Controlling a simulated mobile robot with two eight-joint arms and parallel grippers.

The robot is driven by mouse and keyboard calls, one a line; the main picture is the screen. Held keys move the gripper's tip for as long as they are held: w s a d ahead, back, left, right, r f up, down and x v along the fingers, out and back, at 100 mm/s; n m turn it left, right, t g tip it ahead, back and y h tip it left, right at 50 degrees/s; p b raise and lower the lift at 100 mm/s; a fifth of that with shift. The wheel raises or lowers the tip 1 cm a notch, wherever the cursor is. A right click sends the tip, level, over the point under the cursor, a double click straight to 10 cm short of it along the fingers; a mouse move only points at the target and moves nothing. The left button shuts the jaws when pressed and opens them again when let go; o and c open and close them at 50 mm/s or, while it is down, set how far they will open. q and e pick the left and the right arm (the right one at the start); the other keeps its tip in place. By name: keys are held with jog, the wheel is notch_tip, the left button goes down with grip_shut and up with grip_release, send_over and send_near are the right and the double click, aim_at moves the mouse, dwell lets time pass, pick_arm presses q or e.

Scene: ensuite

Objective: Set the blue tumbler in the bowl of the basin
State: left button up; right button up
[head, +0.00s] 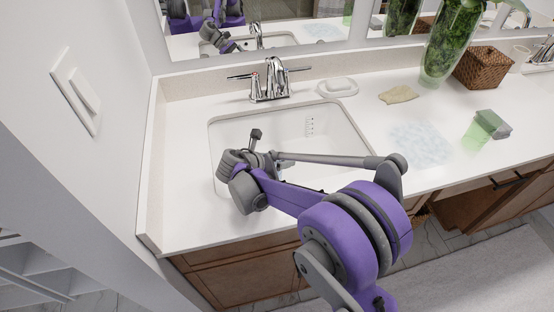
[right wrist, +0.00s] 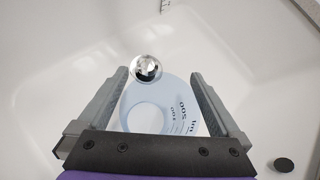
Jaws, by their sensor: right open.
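The blue tumbler (right wrist: 178,98) is pale, see-through blue with dark measuring marks. It shows in the right wrist view inside the white basin bowl (right wrist: 60,45), close to the chrome drain (right wrist: 146,69), and appears to stand upright. My right gripper (right wrist: 159,76) is open, with one finger on each side of the tumbler. In the head view my right arm reaches over the basin (head: 345,125), its wrist (head: 245,175) above the bowl's left part, and hides the tumbler. My left gripper is not in view.
The faucet (head: 269,82) stands behind the bowl, with a soap dish (head: 337,88) beside it. To the right are a tan cloth (head: 398,94), a pale blue patterned patch (head: 420,143), a green cup (head: 480,131), a grey block (head: 499,126), a green vase (head: 448,45) and a wicker basket (head: 484,68).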

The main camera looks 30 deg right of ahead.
jog(key=p+v, duration=0.1)
jog(key=v, duration=1.1)
jog(key=shift+r, duration=0.1)
